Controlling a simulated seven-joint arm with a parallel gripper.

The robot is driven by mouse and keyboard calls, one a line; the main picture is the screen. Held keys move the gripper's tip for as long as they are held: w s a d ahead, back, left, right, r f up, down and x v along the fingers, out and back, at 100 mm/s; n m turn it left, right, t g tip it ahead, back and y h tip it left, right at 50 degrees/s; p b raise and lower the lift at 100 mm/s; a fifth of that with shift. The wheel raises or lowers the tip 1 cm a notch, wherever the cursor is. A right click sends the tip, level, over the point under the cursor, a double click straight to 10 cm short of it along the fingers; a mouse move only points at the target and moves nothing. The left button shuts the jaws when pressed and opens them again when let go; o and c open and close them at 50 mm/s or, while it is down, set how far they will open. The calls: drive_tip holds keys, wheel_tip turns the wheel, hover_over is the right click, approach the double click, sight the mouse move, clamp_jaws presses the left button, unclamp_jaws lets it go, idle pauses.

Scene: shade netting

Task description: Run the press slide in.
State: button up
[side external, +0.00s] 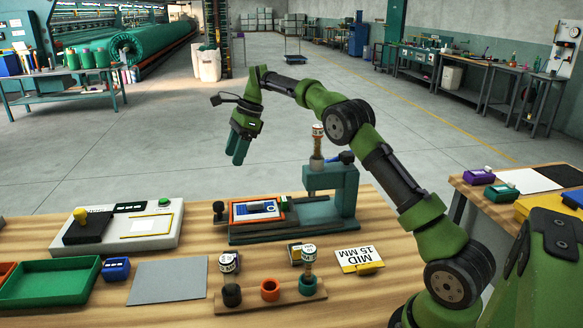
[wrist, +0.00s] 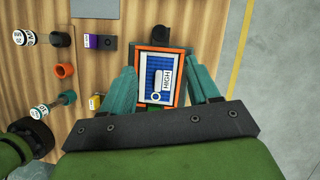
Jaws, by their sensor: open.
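The teal press (side external: 345,190) stands on the wooden table, with a banded tool (side external: 318,140) upright in its head and a blue lever at its side. Its slide, an orange-framed tray (side external: 234,218), sits on the press base to the left of the head, out from under it. The tray holds a white-edged blue piece (side external: 257,208) with a tag, which reads HIGH in the wrist view (wrist: 166,80). A dark knob (side external: 219,208) is at the slide's left end. My gripper (side external: 237,160) is open and empty above the slide, fingers pointing down; the wrist view shows the fingers either side of the tray.
A wooden holder (side external: 250,299) with coloured cups and banded tools stands in front. A sign reading MID 15 MM (side external: 358,256) is to its right. A grey mat (side external: 168,281), green tray (side external: 50,284) and white-based fixture (side external: 152,240) lie left. Space above the slide is free.

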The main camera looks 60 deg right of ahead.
sight(219, 203)
drive_tip(key=x, duration=1.5)
drive_tip(key=shift+a+f, duration=0.1)
drive_tip(key=shift+a, duration=0.05)
clamp_jaws()
